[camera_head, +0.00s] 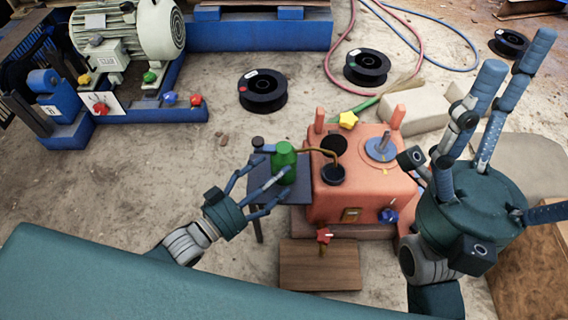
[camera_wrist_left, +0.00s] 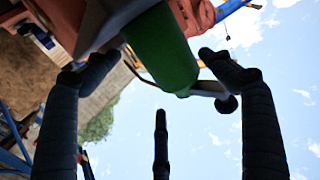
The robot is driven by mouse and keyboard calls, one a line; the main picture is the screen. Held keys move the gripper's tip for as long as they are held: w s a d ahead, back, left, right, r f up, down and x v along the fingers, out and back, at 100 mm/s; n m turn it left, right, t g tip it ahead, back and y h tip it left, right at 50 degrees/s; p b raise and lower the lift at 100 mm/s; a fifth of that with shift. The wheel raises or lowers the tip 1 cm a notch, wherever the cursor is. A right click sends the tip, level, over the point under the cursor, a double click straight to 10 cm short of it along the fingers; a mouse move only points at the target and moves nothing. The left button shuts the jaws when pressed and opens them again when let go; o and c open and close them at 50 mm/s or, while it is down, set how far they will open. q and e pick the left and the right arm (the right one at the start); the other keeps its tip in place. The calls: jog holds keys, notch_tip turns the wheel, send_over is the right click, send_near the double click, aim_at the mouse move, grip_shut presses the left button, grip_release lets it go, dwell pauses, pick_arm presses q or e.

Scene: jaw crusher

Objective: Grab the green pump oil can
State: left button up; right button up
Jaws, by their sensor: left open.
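The green pump oil can (camera_head: 284,160) stands upright on a small dark stand (camera_head: 258,168) left of the red-orange machine housing. A thin brownish spout reaches from it toward the housing. My left gripper (camera_head: 274,178) is open, with its fingers spread at the near-left side of the can. In the left wrist view the green can (camera_wrist_left: 163,48) lies between two of the dark fingers (camera_wrist_left: 160,75), with a third finger below; clear gaps show and no grip is visible. My right gripper (camera_head: 505,95) is open and empty at the right, its fingers spread and pointing mostly up.
The red-orange housing (camera_head: 340,192) has a yellow star knob (camera_head: 348,120) and a blue disc on top. A wooden board (camera_head: 320,265) lies in front. Black spools (camera_head: 262,92) and hoses lie behind on the floor. A motor (camera_head: 135,30) stands at upper left.

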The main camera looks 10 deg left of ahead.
pick_arm(q)
jog(key=b+x, duration=0.1)
jog(key=x, duration=0.2)
jog(key=b+x, duration=0.1)
jog(key=shift+w+f+b, duration=0.25)
jog(key=shift+b, duration=0.05)
jog(key=shift+w+d+r, duration=0.1)
jog(key=shift+w+d, duration=0.05)
jog(key=shift+w, duration=0.15)
jog(key=shift+r, duration=0.1)
jog(key=c, duration=1.5)
